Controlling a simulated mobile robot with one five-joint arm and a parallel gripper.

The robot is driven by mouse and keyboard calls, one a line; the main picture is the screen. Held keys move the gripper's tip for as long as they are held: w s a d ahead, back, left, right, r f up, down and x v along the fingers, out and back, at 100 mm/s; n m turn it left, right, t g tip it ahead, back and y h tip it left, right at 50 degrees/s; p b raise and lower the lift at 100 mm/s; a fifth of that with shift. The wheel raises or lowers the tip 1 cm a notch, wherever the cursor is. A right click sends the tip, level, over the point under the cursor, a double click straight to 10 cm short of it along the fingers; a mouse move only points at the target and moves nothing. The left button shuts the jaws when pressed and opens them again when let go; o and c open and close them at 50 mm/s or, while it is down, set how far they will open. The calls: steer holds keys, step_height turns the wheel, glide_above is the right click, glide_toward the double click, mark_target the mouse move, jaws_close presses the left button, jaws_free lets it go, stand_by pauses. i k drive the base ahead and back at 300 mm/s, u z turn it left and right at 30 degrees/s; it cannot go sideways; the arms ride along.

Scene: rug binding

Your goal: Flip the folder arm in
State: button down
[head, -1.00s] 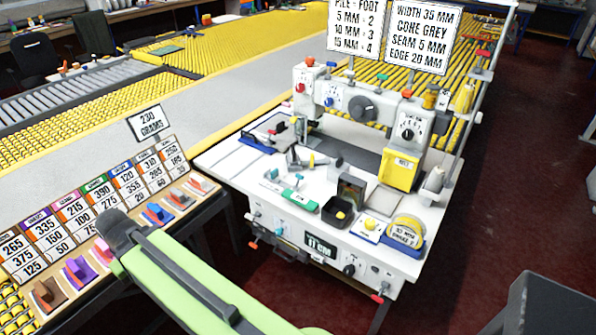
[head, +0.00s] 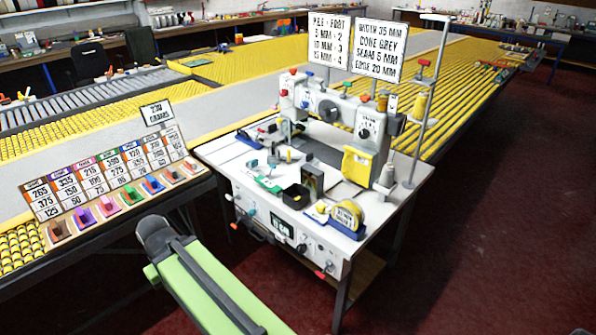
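The binding machine (head: 345,112) stands on a white-topped table (head: 222,152) right of the middle. Small metal parts (head: 285,154) lie on the table left of the needle area, with a pale knob among them. The folder arm is probably among these parts, but they are too small to tell its shape or whether it is swung in or out. My green arm link (head: 205,290) rises from the bottom edge and ends in a dark joint (head: 155,233), left of the table and apart from it. My gripper does not show.
A rack of coloured number cards (head: 100,172) with coloured blocks stands at left. A black tray (head: 296,197), a green piece (head: 270,184) and a yellow tape roll (head: 347,217) sit along the table's front. Signs (head: 377,48) stand above the machine. Red floor at right is clear.

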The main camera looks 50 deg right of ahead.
mark_target(289, 158)
steer(key=z, duration=0.5)
steer(key=i, duration=1.65)
steer(key=u, duration=0.5)
